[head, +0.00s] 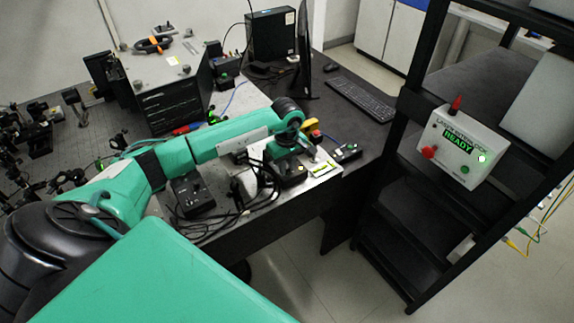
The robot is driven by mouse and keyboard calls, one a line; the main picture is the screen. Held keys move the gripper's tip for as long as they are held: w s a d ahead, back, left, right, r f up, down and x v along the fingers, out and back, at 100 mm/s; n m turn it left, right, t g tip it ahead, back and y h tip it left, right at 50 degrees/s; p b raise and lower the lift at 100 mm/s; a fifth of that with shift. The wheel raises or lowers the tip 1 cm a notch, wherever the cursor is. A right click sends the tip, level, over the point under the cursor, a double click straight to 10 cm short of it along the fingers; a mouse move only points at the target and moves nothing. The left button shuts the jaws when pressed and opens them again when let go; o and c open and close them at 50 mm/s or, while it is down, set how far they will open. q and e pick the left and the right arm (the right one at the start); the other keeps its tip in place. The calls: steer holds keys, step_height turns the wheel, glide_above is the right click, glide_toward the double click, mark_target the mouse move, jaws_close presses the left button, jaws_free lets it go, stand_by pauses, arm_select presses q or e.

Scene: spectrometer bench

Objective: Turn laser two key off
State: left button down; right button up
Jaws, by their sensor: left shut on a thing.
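My left arm reaches from the left across the bench, and my left gripper (312,153) points down at the bench's front right corner. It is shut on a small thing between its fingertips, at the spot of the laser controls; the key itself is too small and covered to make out. My right gripper is not in view.
A black power box (190,192) and loose black cables lie on the bench's front edge. A keyboard (362,98) and monitor (304,50) stand behind. Open floor lies between bench and rack.

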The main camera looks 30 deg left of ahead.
arm_select(q)
steer(key=shift+f+n+b, duration=0.15)
steer(key=shift+n+b, duration=0.25)
steer(key=shift+b, duration=0.2)
steer(key=n+b, duration=0.6)
steer(key=n, duration=0.1)
steer(key=shift+n, duration=0.3)
steer(key=n+b, duration=0.3)
steer(key=n, duration=0.1)
steer(key=shift+n, duration=0.3)
steer(key=n+b, duration=0.1)
steer(key=n, duration=0.2)
steer(key=shift+n, duration=0.3)
steer(key=shift+n+b, duration=0.4)
steer(key=shift+n, duration=0.2)
steer(key=shift+r, duration=0.2)
